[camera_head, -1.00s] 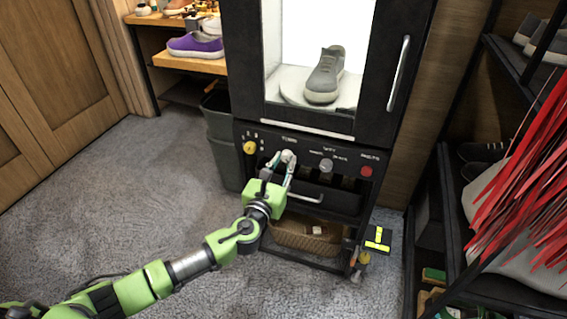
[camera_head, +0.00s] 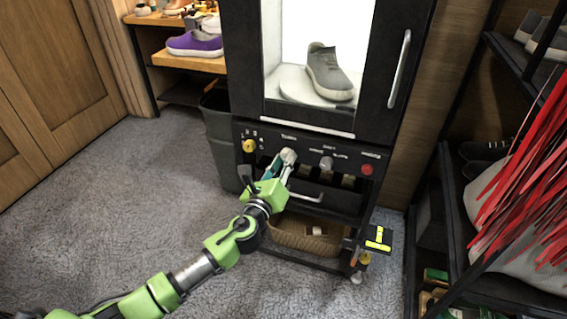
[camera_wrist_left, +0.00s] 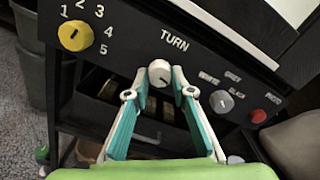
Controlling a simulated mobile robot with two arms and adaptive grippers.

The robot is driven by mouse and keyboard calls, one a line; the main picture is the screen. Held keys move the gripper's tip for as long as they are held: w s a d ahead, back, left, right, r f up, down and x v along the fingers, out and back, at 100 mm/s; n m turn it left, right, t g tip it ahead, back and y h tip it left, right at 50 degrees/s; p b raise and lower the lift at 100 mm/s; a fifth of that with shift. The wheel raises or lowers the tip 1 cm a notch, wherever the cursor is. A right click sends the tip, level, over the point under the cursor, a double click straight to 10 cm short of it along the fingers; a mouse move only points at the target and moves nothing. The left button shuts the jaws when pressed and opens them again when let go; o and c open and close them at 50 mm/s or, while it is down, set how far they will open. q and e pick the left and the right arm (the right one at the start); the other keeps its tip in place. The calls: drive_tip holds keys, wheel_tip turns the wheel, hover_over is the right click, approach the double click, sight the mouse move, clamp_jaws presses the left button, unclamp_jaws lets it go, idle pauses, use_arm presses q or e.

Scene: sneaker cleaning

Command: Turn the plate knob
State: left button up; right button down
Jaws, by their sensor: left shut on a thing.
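The plate knob (camera_wrist_left: 160,74) is a white knob under the word TURN on the black panel. In the left wrist view it sits between the tips of my left gripper, which is shut on it. In the head view my left gripper (camera_head: 286,160) covers most of the knob from the front. A grey sneaker (camera_head: 328,72) stands on a pale round plate (camera_head: 302,86) inside the lit cabinet (camera_head: 240,60) above the panel, its toe pointing to the lower right. My right gripper does not show.
A yellow numbered knob (camera_wrist_left: 75,35) is left of the plate knob. A grey knob (camera_wrist_left: 221,102) and a red button (camera_head: 367,169) are to its right. A drawer handle (camera_head: 306,197) is just below. A wicker basket (camera_head: 308,240) is underneath. Carpet (camera_head: 130,190) is clear to the left.

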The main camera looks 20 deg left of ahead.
use_arm(q)
drive_tip(key=n+p, duration=0.1)
drive_tip(key=n, duration=0.6)
drive_tip(key=n+p, duration=0.1)
drive_tip(key=n, duration=0.6)
drive_tip(key=n+p, duration=0.2)
drive_tip(key=n, duration=0.6)
drive_tip(key=shift+r, duration=0.25)
drive_tip(key=n+p, duration=0.2)
drive_tip(key=n, duration=0.3)
drive_tip(key=shift+f+n+p, duration=0.15)
drive_tip(key=shift+n+p, duration=0.35)
drive_tip(key=shift+n, duration=0.1)
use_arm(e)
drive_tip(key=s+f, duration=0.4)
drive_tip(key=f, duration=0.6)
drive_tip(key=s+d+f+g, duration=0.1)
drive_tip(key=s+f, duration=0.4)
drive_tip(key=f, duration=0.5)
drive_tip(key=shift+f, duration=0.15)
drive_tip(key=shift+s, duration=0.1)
use_arm(q)
drive_tip(key=o, duration=1.1)
drive_tip(key=shift+a, duration=0.1)
